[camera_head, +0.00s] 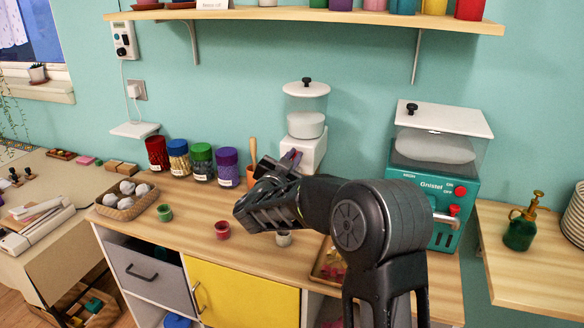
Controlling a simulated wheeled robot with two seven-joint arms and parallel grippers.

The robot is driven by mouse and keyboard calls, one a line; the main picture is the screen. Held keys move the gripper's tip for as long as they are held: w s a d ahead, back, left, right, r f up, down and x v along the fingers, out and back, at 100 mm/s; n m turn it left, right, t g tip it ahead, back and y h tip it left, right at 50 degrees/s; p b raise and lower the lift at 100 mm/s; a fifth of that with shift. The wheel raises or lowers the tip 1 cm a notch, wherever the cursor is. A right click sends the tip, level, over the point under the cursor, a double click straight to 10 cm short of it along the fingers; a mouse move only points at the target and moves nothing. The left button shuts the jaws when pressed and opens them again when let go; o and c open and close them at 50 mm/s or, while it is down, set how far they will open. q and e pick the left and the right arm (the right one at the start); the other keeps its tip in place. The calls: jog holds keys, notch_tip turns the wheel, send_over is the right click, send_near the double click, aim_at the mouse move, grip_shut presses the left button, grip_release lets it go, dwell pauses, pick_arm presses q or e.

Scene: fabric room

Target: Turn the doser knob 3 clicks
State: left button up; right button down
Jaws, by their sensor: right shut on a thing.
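The doser (305,127) is a white dispenser with a clear hopper, a white lid and a black lid handle. It stands upright at the back of the wooden counter, against the wall. My right arm comes in from the lower right, and my right gripper (287,161) is at the doser's front lower left. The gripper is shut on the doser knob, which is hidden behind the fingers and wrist. I cannot tell the knob's angle. My left gripper is not in view.
Jars with coloured lids (202,162) stand left of the doser. A teal Gnistel machine (432,185) stands to its right. Small red (222,230) and green (164,212) cups and a wicker basket (135,206) are on the counter. A shelf (350,17) runs above.

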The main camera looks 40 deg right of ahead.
jog(key=m+b, duration=0.3)
jog(key=b, duration=0.1)
jog(key=f+m+b, duration=0.1)
jog(key=m+b, duration=0.3)
jog(key=s+f+m+b, duration=0.1)
jog(key=m+b, duration=0.3)
jog(key=b, duration=0.1)
jog(key=shift+d, duration=0.35)
jog(key=shift+m+b, duration=1.25)
jog(key=shift+m, duration=0.05)
jog(key=c, duration=1.5)
grip_release()
jog(key=shift+r, duration=0.1)
jog(key=shift+c, duration=0.2)
jog(key=shift+s+a, duration=0.1)
jog(key=v, duration=0.7)
jog(key=shift+a, duration=0.25)
